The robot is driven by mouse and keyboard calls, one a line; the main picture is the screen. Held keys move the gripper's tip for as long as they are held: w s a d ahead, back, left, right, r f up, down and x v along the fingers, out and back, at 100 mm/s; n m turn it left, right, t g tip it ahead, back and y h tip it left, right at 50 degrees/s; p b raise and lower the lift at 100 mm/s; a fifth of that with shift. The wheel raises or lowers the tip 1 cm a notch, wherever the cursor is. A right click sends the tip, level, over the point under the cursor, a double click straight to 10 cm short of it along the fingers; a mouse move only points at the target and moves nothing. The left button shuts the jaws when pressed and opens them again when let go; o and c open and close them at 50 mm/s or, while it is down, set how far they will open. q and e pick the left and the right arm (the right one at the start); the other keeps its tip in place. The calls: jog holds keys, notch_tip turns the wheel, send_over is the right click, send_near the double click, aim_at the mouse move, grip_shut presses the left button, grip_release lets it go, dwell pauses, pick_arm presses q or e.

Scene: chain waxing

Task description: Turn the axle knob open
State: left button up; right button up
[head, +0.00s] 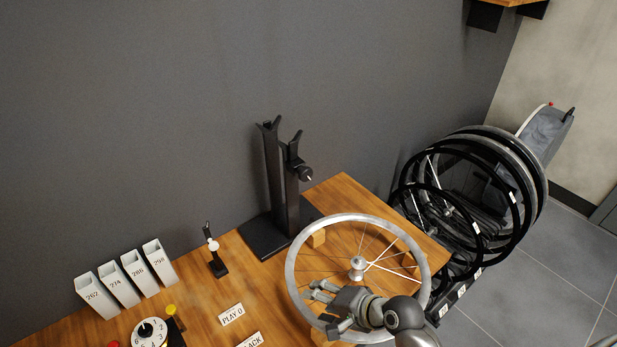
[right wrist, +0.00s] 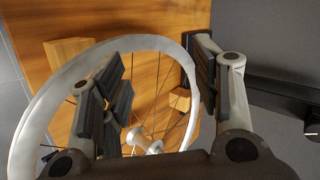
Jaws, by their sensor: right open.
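The black truing stand (head: 277,185) stands upright at the back of the wooden bench. A round dark knob (head: 304,173) with a light tip sits on its shorter upright; I take it to be the axle knob, but its turn position cannot be told. A spoked wheel (head: 291,262) lies flat on wooden blocks in front of the stand; its silver hub (head: 357,266) also shows in the right wrist view (right wrist: 146,142). My right gripper (head: 318,292) is open and empty over the wheel's near part; its spread fingers show in the right wrist view (right wrist: 160,85). My left gripper is out of view.
A rack of several black wheels (head: 470,195) stands on the floor right of the bench. A small black gauge stand (head: 217,262), numbered bins (head: 117,284), a white dial (head: 149,333) and a "PLAY 0" card (head: 231,314) occupy the left. A wall (head: 130,110) rises behind.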

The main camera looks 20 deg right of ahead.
jog(key=w+d+r+m+t+y, duration=0.25)
jog(key=w+r+m+t, duration=0.25)
jog(key=w+r+m, duration=0.5)
jog(key=m+t+h, duration=0.2)
jog(key=m+t, duration=0.2)
jog(key=m, duration=0.7)
send_near(308, 177)
jog(key=x, duration=0.9)
jog(key=shift+w+a, duration=0.2)
jog(key=shift+w, duration=0.05)
jog(key=shift+r, duration=0.1)
jog(key=c, duration=1)
